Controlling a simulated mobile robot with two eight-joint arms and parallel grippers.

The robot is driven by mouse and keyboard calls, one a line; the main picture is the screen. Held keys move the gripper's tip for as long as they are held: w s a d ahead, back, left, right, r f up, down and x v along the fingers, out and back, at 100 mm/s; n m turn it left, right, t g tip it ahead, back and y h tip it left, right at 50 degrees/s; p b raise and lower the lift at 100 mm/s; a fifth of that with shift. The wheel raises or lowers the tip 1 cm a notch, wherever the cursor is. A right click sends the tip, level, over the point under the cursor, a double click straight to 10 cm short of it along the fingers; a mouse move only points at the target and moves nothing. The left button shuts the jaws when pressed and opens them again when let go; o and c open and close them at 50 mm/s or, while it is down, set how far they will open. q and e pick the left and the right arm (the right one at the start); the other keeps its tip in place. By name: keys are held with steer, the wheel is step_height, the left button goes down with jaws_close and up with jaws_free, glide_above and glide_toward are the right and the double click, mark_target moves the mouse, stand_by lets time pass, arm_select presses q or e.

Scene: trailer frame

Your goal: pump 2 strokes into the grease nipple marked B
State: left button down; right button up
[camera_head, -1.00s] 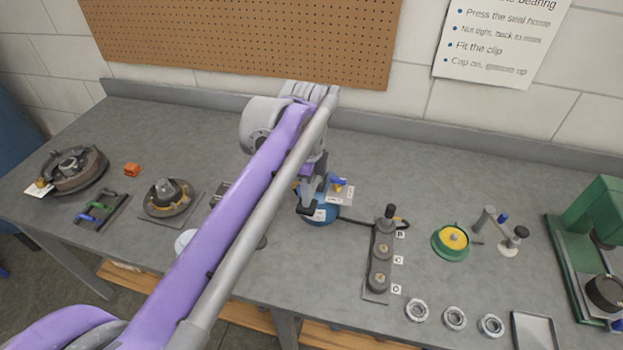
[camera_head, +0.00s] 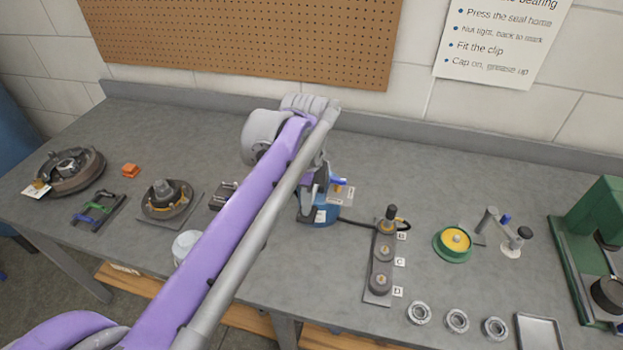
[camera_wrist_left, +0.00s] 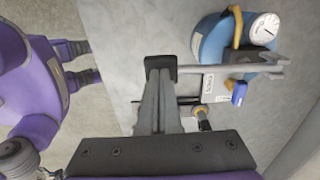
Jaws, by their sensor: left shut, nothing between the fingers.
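The nipple block (camera_head: 378,285) stands on the bench with tags B (camera_head: 402,236), C and D. A dark coupler (camera_head: 391,213) sits on the nipple beside tag B, with the black hose (camera_head: 355,222) running to it from the blue grease pump (camera_head: 322,216). The left wrist view shows the pump (camera_wrist_left: 207,42), its gauge (camera_wrist_left: 264,28) and a grey lever (camera_wrist_left: 215,69) with a black end grip (camera_wrist_left: 160,66). My left gripper (camera_wrist_left: 160,88) is shut and empty, its fingertips at that grip; I cannot tell whether they touch. My right gripper (camera_wrist_left: 86,62) is open at the left.
A green press (camera_head: 590,245) stands at the far right. Hub parts (camera_head: 168,198) and a white tub (camera_head: 186,245) are at the left.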

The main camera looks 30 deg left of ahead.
arm_select(q)
steer(key=shift+f, duration=0.35)
steer(key=shift+r, duration=0.1)
arm_select(e)
steer(key=shift+f, duration=0.15)
arm_select(q)
steer(key=shift+r, duration=0.1)
steer(key=shift+w+r+p, duration=0.2)
steer(key=shift+r+p, duration=0.6)
steer(key=shift+r, duration=0.25)
steer(key=shift+w+a+r+p, duration=0.15)
steer(key=shift+r+p, duration=0.35)
steer(key=shift+r, duration=0.25)
steer(key=shift+w+r+p, duration=0.2)
steer(key=shift+r+p, duration=0.35)
steer(key=shift+r, duration=0.2)
steer(key=shift+w+a+r+p, duration=0.15)
steer(key=shift+r+p, duration=0.35)
steer(key=shift+r, duration=0.25)
steer(key=shift+d, duration=0.1)
arm_select(e)
step_height(320, 180, up, 6)
steer(key=w, duration=0.1)
steer(key=shift+w, duration=0.3)
arm_select(q)
steer(key=shift+f, duration=0.1)
arm_select(e)
steer(key=shift+f, duration=0.15)
